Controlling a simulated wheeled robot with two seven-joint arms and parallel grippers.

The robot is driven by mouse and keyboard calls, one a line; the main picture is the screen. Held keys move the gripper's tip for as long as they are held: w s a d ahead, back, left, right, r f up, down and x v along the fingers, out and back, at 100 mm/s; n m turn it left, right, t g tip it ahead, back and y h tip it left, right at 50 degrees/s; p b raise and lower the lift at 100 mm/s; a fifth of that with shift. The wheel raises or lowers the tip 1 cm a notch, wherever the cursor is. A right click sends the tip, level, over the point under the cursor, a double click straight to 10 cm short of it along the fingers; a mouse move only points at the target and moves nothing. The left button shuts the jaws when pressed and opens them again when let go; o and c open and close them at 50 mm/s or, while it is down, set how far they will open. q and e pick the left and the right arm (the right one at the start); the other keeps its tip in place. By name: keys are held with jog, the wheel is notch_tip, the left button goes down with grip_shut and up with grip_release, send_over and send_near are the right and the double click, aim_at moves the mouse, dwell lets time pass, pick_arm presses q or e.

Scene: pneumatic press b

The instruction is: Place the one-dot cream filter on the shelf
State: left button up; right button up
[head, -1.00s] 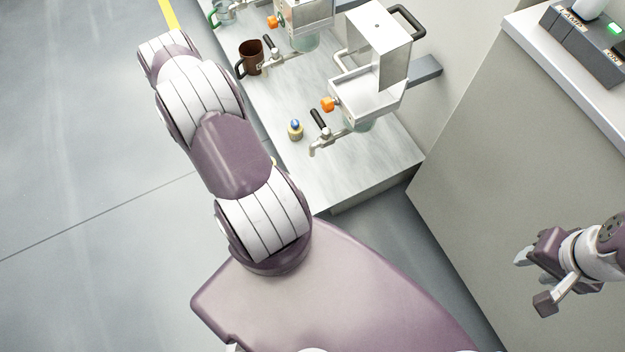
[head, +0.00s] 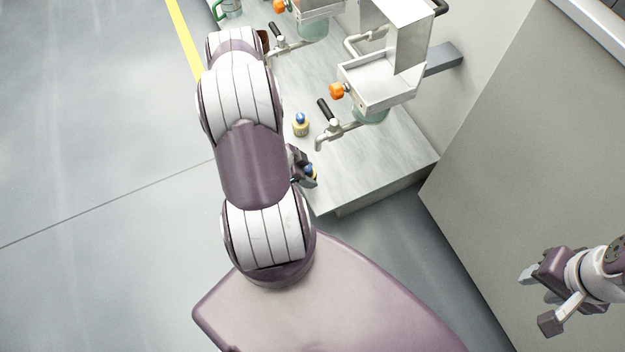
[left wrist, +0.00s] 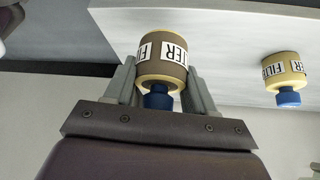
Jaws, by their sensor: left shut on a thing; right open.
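My left gripper (head: 303,172) is shut on a filter (left wrist: 162,62) with a brownish body, cream ends, a FILTER label and a blue tip. In the head view only a little of this held filter (head: 310,172) shows beside my arm, near the shelf's front left edge. A second filter (head: 301,126), cream with a blue top, stands on the pale marbled shelf (head: 375,155); it also shows in the left wrist view (left wrist: 284,72), to the right of the held one. I cannot make out dots on either. My right gripper (head: 537,298) is open and empty at lower right.
A metal press unit with an orange knob (head: 337,90) and a tap (head: 328,138) stands on the shelf, beside the second filter. Another unit (head: 305,20) and a green mug (head: 229,8) are further back. The shelf's front right part is clear.

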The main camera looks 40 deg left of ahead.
aim_at(313, 177)
pick_arm(q)
jog(key=shift+w+d+f, duration=0.1)
jog(key=shift+w+d, duration=0.25)
jog(key=shift+w, duration=0.25)
jog(key=shift+w+d+f+b, duration=0.15)
jog(key=shift+f+b, duration=0.05)
jog(key=shift+b, duration=0.15)
notch_tip(313, 177, down, 3)
jog(key=b, duration=0.3)
jog(key=shift+f, duration=0.15)
jog(key=shift+r+p, duration=0.25)
jog(key=shift+p, duration=0.05)
jog(key=shift+f, duration=0.2)
jog(key=o, duration=1)
jog(key=shift+o, duration=0.2)
jog(key=shift+r, duration=0.15)
